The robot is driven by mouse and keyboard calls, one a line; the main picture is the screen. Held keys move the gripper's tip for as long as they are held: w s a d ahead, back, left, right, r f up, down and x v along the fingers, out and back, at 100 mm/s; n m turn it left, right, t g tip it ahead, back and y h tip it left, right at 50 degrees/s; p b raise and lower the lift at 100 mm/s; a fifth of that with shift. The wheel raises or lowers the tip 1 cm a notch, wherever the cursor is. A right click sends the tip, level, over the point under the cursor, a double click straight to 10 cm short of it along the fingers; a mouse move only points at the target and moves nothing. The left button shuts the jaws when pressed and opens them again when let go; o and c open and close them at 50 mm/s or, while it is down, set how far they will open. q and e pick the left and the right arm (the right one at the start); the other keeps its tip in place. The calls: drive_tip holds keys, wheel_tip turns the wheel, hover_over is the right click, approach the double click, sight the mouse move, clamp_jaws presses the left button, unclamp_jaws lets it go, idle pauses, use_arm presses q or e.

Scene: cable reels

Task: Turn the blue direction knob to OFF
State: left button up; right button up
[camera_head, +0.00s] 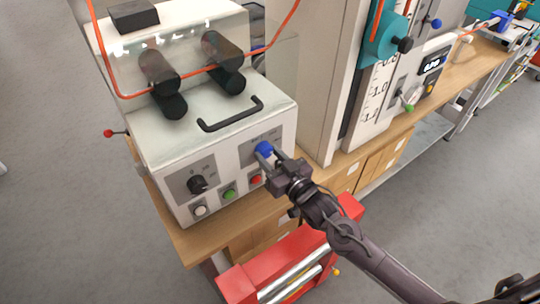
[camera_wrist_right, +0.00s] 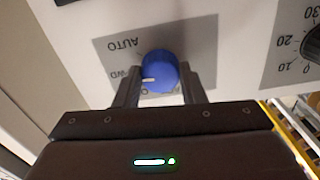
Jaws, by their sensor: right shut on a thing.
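The blue direction knob (camera_head: 264,149) is on a grey plate at the right of the white machine's front panel. In the right wrist view the knob (camera_wrist_right: 160,70) sits between the two fingers of my right gripper (camera_wrist_right: 160,90), which is shut on it. The knob's white mark points left in that view, towards a partly hidden label reading "WD". The "AUTO" label (camera_wrist_right: 124,44) appears upside down above that, and a letter "O" shows below. In the head view my right gripper (camera_head: 271,160) reaches the knob from the lower right. My left gripper is not in view.
A black dial (camera_head: 197,184), a white button (camera_head: 200,210), a green button (camera_head: 229,194) and a red button (camera_head: 256,180) share the panel. A black handle (camera_head: 231,115) is above. A red stand with metal rollers (camera_head: 290,270) is below my arm.

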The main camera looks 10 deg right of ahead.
drive_tip(key=n, duration=0.5)
drive_tip(key=shift+n, duration=2.5)
drive_tip(key=o, duration=1)
